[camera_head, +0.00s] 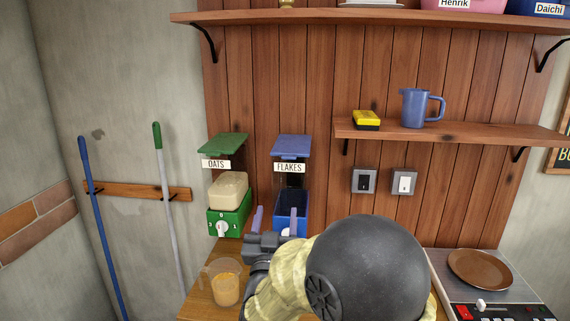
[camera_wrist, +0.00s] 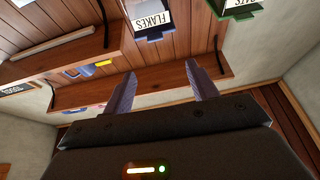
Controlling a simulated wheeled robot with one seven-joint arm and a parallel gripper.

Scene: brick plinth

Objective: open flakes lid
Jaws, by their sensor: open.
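The flakes dispenser (camera_head: 290,179) stands against the plank wall, with a blue lid (camera_head: 291,144) on top, a FLAKES label (camera_head: 289,168) below it and a blue base (camera_head: 282,217). The lid looks down on the dispenser. My gripper (camera_head: 274,222) is open and empty, in front of the dispenser's base and below the lid, and it hides part of the base. In the wrist view the FLAKES label (camera_wrist: 152,22) lies beyond the two spread fingers of my gripper (camera_wrist: 161,74), apart from them.
A green oats dispenser (camera_head: 229,212) stands just left of the flakes. A clear measuring cup (camera_head: 226,288) is on the wooden counter below. A shelf (camera_head: 450,133) with a yellow sponge (camera_head: 367,118) and blue jug (camera_head: 415,108) is to the right. A higher shelf (camera_head: 300,18) runs above.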

